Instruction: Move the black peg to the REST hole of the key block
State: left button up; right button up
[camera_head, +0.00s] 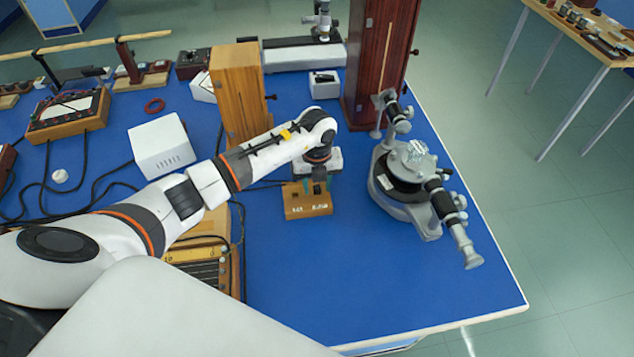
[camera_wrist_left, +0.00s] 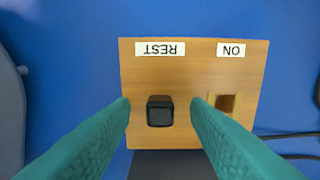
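The wooden key block (camera_head: 308,210) lies on the blue bench top below my left wrist. In the left wrist view the key block (camera_wrist_left: 190,70) has a REST label (camera_wrist_left: 160,48) and an ON label (camera_wrist_left: 231,50), both upside down. The black peg (camera_wrist_left: 160,111) stands upright at the REST position. The ON hole (camera_wrist_left: 228,103) is empty. My left gripper (camera_wrist_left: 161,103) is open, its teal fingers on either side of the peg with visible gaps. In the head view the left gripper (camera_head: 317,187) is low over the block. My right gripper is not in view.
A grey spectrometer (camera_head: 405,185) stands close on the right. A wooden box (camera_head: 238,95) and a dark wooden stand (camera_head: 378,65) are behind. A white box (camera_head: 161,148) and black cables are at the left. The bench is clear in front of the block.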

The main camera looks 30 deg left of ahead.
pick_arm(q)
notch_tip(320, 180, up, 12)
jog(key=b, duration=0.1)
jog(key=shift+b, duration=0.4)
dwell(0.6)
